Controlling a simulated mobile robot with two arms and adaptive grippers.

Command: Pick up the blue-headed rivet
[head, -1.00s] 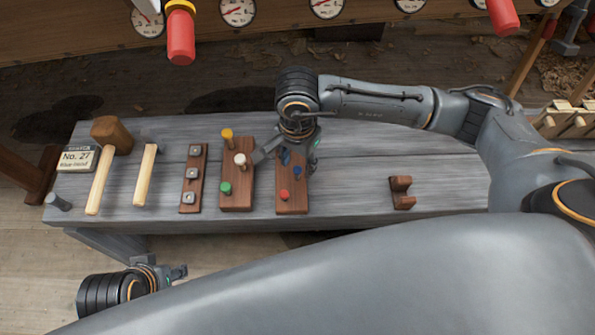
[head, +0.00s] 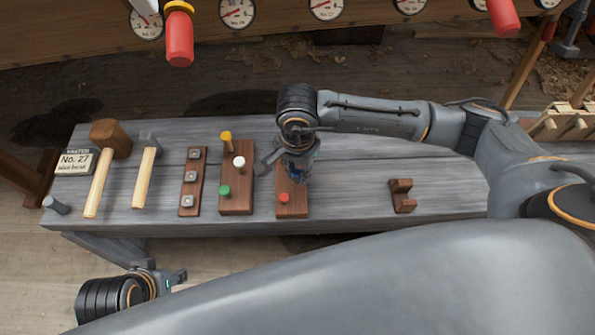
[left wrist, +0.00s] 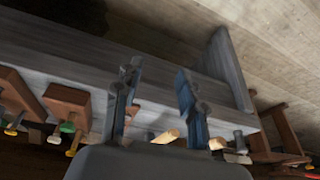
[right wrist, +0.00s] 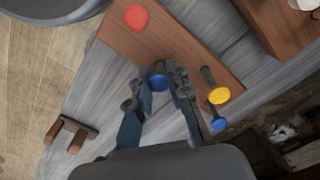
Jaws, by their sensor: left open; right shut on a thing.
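In the right wrist view, my right gripper (right wrist: 165,78) is shut on a blue-headed rivet (right wrist: 158,83), whose round head shows between the fingertips. The rivet is over the right-hand wooden block (right wrist: 180,50); whether its stem is still in the block is hidden. In the head view, the right gripper (head: 298,172) covers the far part of this block (head: 291,209). Another blue head (right wrist: 218,124) shows beside the right finger in the right wrist view. My left gripper (head: 178,275) is open and empty in front of the bench; its fingers also show in the left wrist view (left wrist: 158,80).
A red rivet (head: 284,198) stands at the block's near end; a yellow head (right wrist: 219,95) is close to my right finger. The neighbouring block holds yellow (head: 226,136), white (head: 239,161) and green (head: 224,190) rivets. A small wooden rest (head: 402,196) stands right, with clear bench between.

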